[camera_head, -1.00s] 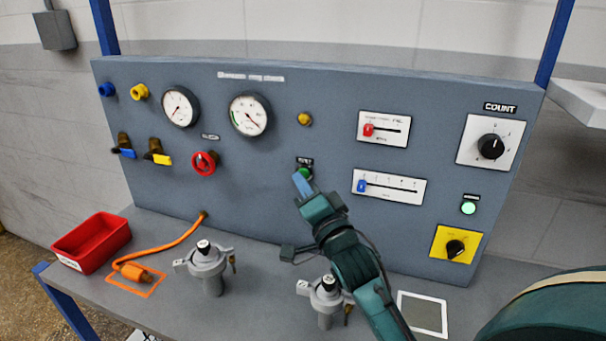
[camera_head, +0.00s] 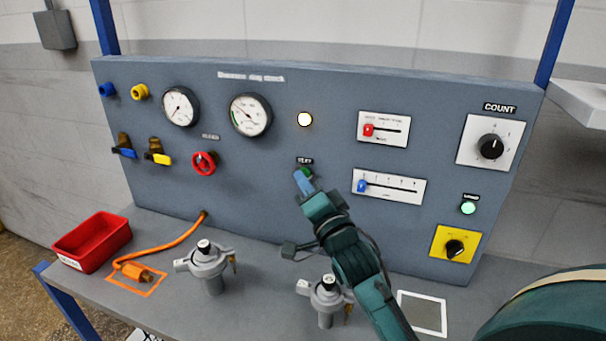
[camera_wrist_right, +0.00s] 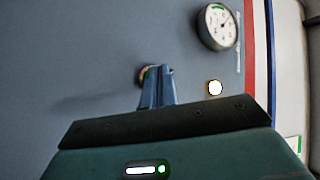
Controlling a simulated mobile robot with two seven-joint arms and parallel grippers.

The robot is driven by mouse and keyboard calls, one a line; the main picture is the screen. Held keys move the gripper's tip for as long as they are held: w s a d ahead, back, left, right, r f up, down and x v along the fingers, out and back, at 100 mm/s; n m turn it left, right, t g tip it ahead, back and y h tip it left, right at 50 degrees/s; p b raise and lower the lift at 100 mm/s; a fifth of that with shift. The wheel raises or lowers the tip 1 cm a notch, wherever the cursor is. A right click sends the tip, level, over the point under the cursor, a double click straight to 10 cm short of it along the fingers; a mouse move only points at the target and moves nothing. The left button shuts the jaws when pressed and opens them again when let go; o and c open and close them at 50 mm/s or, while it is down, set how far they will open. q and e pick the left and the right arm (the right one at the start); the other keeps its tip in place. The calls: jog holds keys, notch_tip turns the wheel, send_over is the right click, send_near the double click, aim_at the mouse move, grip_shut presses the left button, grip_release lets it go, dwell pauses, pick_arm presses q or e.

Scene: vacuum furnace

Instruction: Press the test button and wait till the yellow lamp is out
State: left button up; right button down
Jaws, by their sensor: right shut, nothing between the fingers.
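The test button (camera_head: 306,171) is a small green button under a dark label in the middle of the grey panel. My right gripper (camera_head: 301,178) is shut and empty, with its blue fingertips at the button and covering much of it. In the right wrist view the shut fingers (camera_wrist_right: 157,86) reach the button (camera_wrist_right: 147,73), of which only part of the rim shows; contact looks likely but its depth cannot be told. The yellow lamp (camera_head: 305,119) above the button is lit, bright whitish with a yellow rim. It also glows in the right wrist view (camera_wrist_right: 215,88). My left gripper is not in view.
Two gauges (camera_head: 250,115) and a red knob (camera_head: 204,163) sit left of the button. Two sliders (camera_head: 389,187) and a black count dial (camera_head: 491,146) are to the right. On the bench stand two grey regulators (camera_head: 209,265), a red bin (camera_head: 92,242) and an orange hose (camera_head: 170,243).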

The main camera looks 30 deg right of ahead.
jog(key=shift+s, duration=0.1)
jog(key=shift+s+a, duration=0.4)
jog(key=shift+a, duration=0.15)
jog(key=s+a, duration=0.1)
jog(key=a, duration=0.1)
jog(key=s+a+p, duration=0.1)
jog(key=s, duration=0.1)
jog(key=shift+s+a, duration=0.2)
jog(key=shift+a, duration=0.15)
dwell(0.8)
